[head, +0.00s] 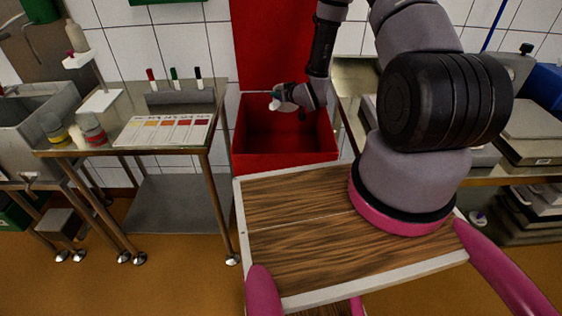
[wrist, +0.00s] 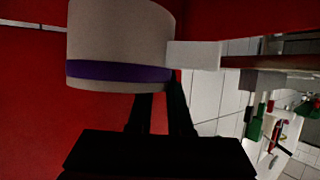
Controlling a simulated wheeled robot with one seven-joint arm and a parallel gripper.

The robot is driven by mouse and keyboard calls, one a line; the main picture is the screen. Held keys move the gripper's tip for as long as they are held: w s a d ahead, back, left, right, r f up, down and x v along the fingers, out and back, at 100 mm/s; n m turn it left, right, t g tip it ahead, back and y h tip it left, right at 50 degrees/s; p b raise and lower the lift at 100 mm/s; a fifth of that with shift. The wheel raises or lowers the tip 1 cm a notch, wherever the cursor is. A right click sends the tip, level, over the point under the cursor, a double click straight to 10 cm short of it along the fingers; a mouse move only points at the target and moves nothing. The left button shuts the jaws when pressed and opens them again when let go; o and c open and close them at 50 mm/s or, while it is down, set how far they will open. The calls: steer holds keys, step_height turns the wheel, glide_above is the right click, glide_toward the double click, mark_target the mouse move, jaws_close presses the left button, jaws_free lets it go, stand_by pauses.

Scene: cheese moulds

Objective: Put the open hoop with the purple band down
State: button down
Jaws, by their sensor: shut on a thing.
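The open hoop with the purple band (wrist: 118,30) fills the upper left of the wrist view. It is a pale, tilted cylinder with a purple stripe near its lower edge in the picture. My gripper (wrist: 160,100) is shut on it, with dark fingers reaching up to the hoop's near side. The fingertips are partly hidden behind the hoop. In the head view my gripper (head: 289,98) is in front of or over the red bin (head: 285,160), and the hoop is too small to make out clearly there.
A steel table (head: 190,100) at left bears a colour chart (head: 165,131), upright markers and banded cups (head: 92,130). A steel bench with trays stands at right. A small white thing with purple (head: 478,217) is low at right. Open orange floor lies at left front.

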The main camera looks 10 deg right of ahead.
steer(key=shift+w+a+f+n+g+y, duration=0.25)
steer(key=shift+a+f+n+y, duration=0.5)
steer(key=shift+f, duration=3.25)
steer(key=shift+w+a+f+n+g+y, duration=0.2)
steer(key=shift+a+f, duration=1)
steer(key=shift+f, duration=2.75)
steer(key=shift+w+a+f+n+g+y, duration=0.1)
steer(key=shift+a+f+n+g+y, duration=0.5)
steer(key=shift+f, duration=3.4)
steer(key=shift+a+f+t, duration=0.1)
steer(key=shift+a+t, duration=0.15)
steer(key=shift+a, duration=0.1)
steer(key=c, duration=0.8)
jaws_free()
steer(key=shift+c, duration=0.2)
